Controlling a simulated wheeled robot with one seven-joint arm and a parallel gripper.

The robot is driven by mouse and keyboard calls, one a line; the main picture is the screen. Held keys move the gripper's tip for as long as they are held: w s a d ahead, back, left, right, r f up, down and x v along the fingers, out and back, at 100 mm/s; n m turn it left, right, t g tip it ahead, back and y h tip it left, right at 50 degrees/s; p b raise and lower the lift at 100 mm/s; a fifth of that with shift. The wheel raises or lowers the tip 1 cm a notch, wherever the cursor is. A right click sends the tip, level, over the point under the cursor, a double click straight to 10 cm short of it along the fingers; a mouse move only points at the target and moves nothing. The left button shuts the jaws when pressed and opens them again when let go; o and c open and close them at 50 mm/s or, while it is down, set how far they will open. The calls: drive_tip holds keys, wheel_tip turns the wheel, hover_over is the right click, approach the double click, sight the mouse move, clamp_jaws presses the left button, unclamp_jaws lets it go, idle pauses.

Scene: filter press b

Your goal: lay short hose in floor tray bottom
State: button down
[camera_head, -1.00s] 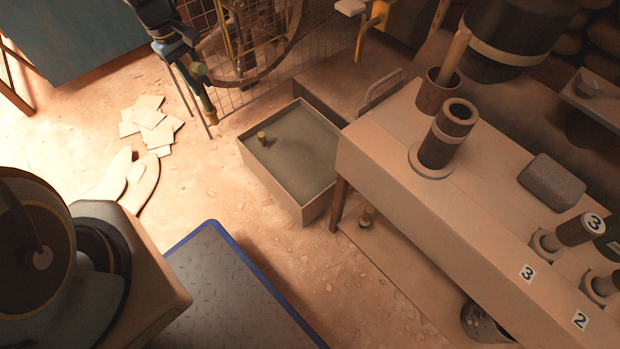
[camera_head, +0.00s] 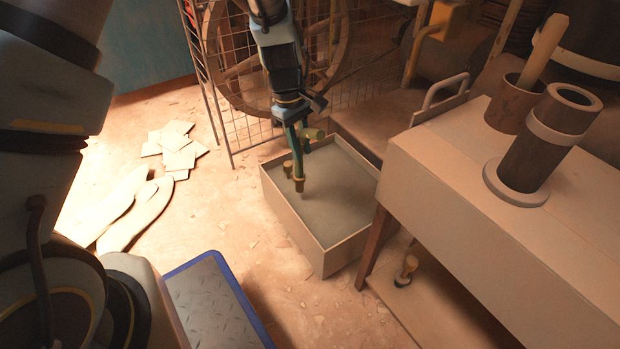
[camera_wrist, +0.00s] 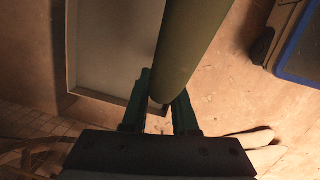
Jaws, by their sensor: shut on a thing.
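My gripper (camera_head: 298,150) is shut on the short hose (camera_head: 312,134), an olive-green tube that looks foreshortened in the head view. In the wrist view, the hose (camera_wrist: 190,50) runs from between my green fingers (camera_wrist: 160,108) up to the top edge. The floor tray (camera_head: 297,235) is a shallow square box with pale walls and a grey bottom. In the head view, my gripper overlaps the tray's back-left part; its height above the bottom is unclear. In the wrist view, the tray's rim (camera_wrist: 100,97) lies left of the hose. A small brass-coloured piece (camera_head: 287,168) shows by the tray's left side.
A bench (camera_head: 450,190) with upright cylinders stands right of the tray. A wire mesh panel (camera_head: 222,100) stands behind. A blue-edged plate (camera_head: 215,300) lies in front. Scattered pale sheets (camera_head: 175,150) lie left, with open floor between them and the tray.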

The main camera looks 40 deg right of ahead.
sight(302, 167)
wheel_tip(302, 167, down, 6)
drive_tip(key=b, duration=0.2)
drive_tip(key=shift+b, duration=0.4)
drive_tip(key=c, duration=0.7)
unclamp_jaws()
drive_tip(key=r+p, duration=0.2)
drive_tip(key=r, duration=0.2)
drive_tip(key=w+r+p, duration=0.1)
drive_tip(key=r+p, duration=0.1)
drive_tip(key=r, duration=0.2)
drive_tip(key=a+r+p, duration=0.1)
drive_tip(key=r+p, duration=0.1)
drive_tip(key=r, duration=0.2)
drive_tip(key=shift+w+p, duration=0.3)
